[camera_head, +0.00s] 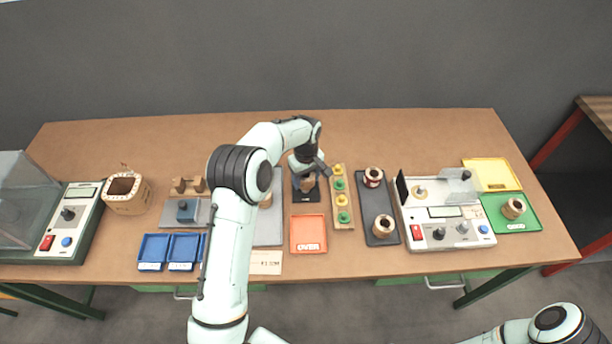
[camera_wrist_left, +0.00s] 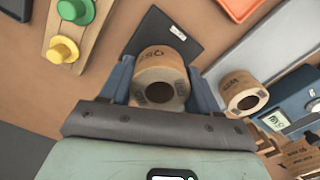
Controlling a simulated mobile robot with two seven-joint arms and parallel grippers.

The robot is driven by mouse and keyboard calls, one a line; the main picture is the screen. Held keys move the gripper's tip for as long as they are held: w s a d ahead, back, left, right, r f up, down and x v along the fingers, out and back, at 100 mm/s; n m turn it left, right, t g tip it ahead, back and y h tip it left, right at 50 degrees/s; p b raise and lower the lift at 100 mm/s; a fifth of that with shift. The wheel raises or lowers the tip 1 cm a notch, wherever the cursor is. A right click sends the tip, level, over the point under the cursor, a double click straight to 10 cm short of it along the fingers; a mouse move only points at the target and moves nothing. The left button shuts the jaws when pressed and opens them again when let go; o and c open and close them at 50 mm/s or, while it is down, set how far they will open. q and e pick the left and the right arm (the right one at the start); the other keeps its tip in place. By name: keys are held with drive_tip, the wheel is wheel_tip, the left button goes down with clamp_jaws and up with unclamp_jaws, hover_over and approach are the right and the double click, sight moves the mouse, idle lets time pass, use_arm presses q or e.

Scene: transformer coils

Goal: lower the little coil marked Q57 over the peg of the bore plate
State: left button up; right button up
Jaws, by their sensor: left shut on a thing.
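My left gripper (camera_head: 308,176) is shut on a small tan coil (camera_head: 307,185), with a blue finger on each side of it in the left wrist view (camera_wrist_left: 160,88). The coil (camera_wrist_left: 160,65) has dark lettering on its side that is too blurred to read surely. Behind it is a dark plate (camera_wrist_left: 190,40), which is the black plate (camera_head: 306,197) in the head view and looks like the bore plate. The coil hides its peg, and I cannot tell whether the coil is around the peg or above it. My right arm shows at the lower right; its gripper is out of view.
Another coil (camera_wrist_left: 243,95) stands on the grey mat, close beside the gripper. A wooden strip with green and yellow knobs (camera_head: 342,212) is just right of the plate. An orange OVER tray (camera_head: 308,246) is in front. A dark tray (camera_head: 367,220) carries two coils.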

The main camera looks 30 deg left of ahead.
use_arm(q)
drive_tip(key=shift+f, duration=0.5)
drive_tip(key=o, duration=1.4)
drive_tip(key=shift+r+p, duration=0.8)
drive_tip(key=shift+r, duration=2.15)
drive_tip(key=shift+w+r, duration=0.1)
drive_tip(key=shift+r, duration=1.4)
use_arm(e)
drive_tip(key=shift+w+r, duration=1.15)
drive_tip(key=shift+w, duration=0.25)
